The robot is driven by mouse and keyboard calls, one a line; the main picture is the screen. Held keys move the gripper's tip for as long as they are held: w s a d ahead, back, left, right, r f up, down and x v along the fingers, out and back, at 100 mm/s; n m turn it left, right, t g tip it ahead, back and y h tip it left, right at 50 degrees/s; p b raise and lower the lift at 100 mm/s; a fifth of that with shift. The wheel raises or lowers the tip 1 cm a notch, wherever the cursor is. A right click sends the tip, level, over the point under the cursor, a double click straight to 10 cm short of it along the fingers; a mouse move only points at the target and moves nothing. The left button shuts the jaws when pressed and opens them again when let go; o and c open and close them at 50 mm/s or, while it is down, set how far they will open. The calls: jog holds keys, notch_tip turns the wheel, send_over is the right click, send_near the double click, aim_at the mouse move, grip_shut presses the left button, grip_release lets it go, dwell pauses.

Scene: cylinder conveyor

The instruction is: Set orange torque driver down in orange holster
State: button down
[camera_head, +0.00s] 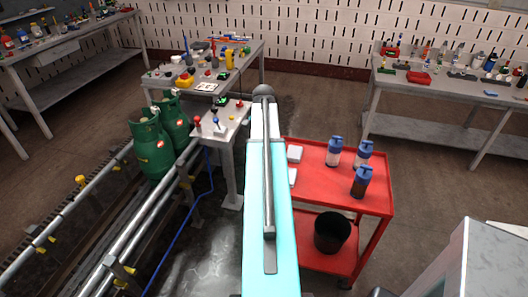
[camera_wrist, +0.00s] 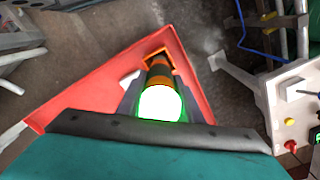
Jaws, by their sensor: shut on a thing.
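In the wrist view, the orange torque driver (camera_wrist: 158,78) is a black and orange tool with a bright white, green-rimmed end facing the camera. My gripper (camera_wrist: 160,93) is shut on it, with dark fingers partly showing on either side. An orange piece that looks like the orange holster (camera_wrist: 150,49) shows just beyond the driver, over the red cart. I cannot tell whether the driver's far end is inside it or only in front of it. In the head view my own arm hides the gripper, driver and holster.
The red cart (camera_head: 318,190) holds several blue-capped bottles (camera_head: 334,151) and white blocks (camera_head: 293,154), with a black bin (camera_head: 332,232) on its lower shelf. A control stand (camera_head: 222,122) and green gas cylinders (camera_head: 152,145) are at left. Workbenches stand at the back.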

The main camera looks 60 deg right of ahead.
jog(key=shift+f, duration=0.2)
dwell(0.5)
jog(key=shift+f+b, duration=0.4)
jog(key=shift+f, duration=1)
jog(key=c, duration=1.2)
grip_release()
jog(key=shift+r, duration=0.15)
jog(key=shift+r+b, duration=1.65)
jog(key=shift+r, duration=5.1)
